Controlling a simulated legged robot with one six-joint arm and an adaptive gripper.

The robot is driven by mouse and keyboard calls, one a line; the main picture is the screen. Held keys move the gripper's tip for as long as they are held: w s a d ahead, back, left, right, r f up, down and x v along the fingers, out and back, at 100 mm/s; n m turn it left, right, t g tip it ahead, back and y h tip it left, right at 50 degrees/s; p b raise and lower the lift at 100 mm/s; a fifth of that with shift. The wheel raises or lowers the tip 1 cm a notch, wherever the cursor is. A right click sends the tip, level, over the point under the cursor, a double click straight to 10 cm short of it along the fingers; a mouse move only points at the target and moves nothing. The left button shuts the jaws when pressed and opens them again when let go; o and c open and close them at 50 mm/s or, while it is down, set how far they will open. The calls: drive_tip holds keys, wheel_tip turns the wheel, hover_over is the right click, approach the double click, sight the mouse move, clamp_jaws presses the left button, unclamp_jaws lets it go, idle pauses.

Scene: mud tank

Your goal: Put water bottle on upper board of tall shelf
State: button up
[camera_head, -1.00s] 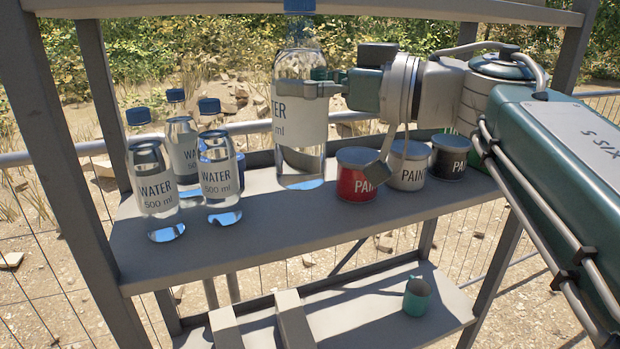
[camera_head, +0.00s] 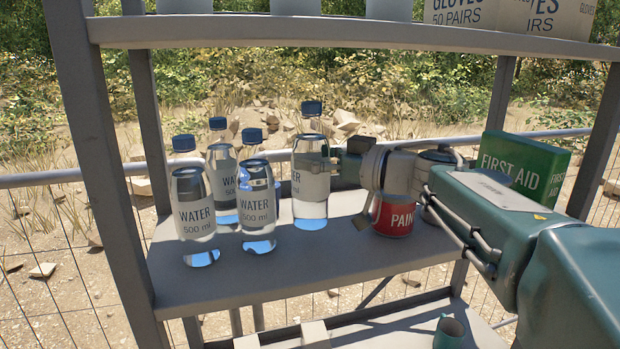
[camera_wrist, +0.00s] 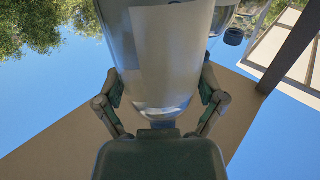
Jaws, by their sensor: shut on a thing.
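My gripper (camera_head: 328,165) is shut on a clear water bottle (camera_head: 309,205) with a blue cap and white label. The bottle is upright, in the middle shelf level, right of several similar bottles. I cannot tell whether its base touches the board (camera_head: 270,280) below. The wrist view shows the bottle (camera_wrist: 170,50) between both fingers (camera_wrist: 160,100). The upper board (camera_head: 300,35) of the tall shelf crosses the top of the head view, above the bottle's cap.
Three water bottles (camera_head: 195,220) stand at left on the middle board. A red paint can (camera_head: 393,218) and a green first aid box (camera_head: 522,165) are to the right, partly behind my arm. The upper board carries grey-white containers (camera_head: 295,7) and glove boxes (camera_head: 460,12).

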sight(317, 177)
drive_tip(key=f, duration=0.1)
drive_tip(key=d+f, duration=0.1)
drive_tip(key=f, duration=0.1)
drive_tip(key=shift+w+d+f, duration=0.15)
drive_tip(key=shift+w+d, duration=0.05)
drive_tip(key=shift+w, duration=0.15)
drive_tip(key=shift+f, duration=0.2)
drive_tip(key=shift+a, duration=0.7)
drive_tip(key=o, duration=0.9)
drive_tip(key=shift+f, duration=0.2)
drive_tip(key=shift+o, duration=0.5)
drive_tip(key=shift+d, duration=0.45)
drive_tip(key=shift+a+r, duration=0.1)
drive_tip(key=shift+r, duration=0.05)
drive_tip(key=v, duration=1.2)
